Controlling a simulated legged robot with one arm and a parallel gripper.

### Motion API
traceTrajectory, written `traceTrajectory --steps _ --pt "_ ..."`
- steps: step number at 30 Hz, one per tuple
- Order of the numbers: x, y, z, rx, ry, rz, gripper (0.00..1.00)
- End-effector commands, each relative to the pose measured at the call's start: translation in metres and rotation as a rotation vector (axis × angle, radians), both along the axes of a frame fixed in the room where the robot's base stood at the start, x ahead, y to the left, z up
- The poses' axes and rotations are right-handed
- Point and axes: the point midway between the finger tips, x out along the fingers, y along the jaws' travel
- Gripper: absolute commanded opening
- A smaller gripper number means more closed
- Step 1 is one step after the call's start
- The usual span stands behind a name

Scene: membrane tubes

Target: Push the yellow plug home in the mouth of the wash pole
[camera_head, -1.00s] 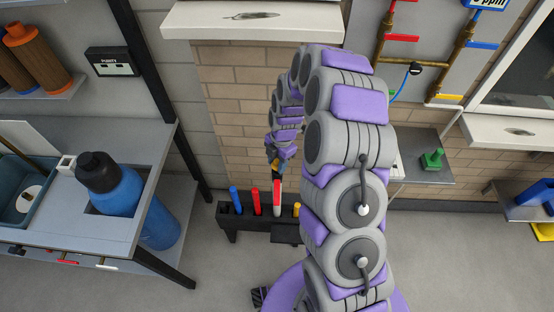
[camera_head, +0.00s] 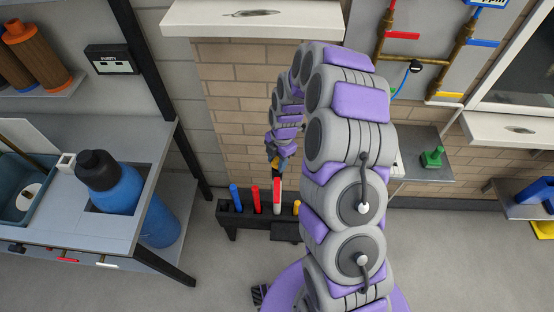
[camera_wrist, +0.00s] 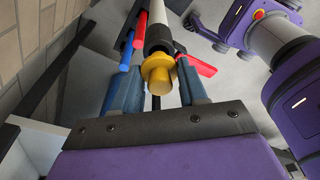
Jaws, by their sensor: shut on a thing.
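The yellow plug (camera_wrist: 158,72) has a stepped, flanged shape and shows in the middle of the wrist view, between my gripper's two blue fingers. My gripper (camera_wrist: 156,84) is shut on it; it also shows in the head view (camera_head: 278,168), above the rack. The white wash pole (camera_wrist: 158,34) runs away beyond the plug, in line with it, with a dark band near the plug. In the head view the pole (camera_head: 277,192) stands upright in the black rack, under my gripper. The plug covers the mouth, so I cannot tell how deep it sits.
The black rack (camera_head: 228,222) stands on the floor by the brick wall. A blue tube (camera_head: 236,199) and a red tube (camera_head: 256,202) stand left of the pole, a yellow one (camera_head: 297,207) right. A bench with a blue bottle (camera_head: 118,190) is at left.

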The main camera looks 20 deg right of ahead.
Motion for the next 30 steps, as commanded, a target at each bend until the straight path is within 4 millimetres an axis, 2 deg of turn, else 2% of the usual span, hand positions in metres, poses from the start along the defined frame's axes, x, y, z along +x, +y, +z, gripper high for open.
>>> traceTrajectory --steps 30 --pt "0.0003 0.0001 -0.0079 -0.001 0.0 0.0 0.14"
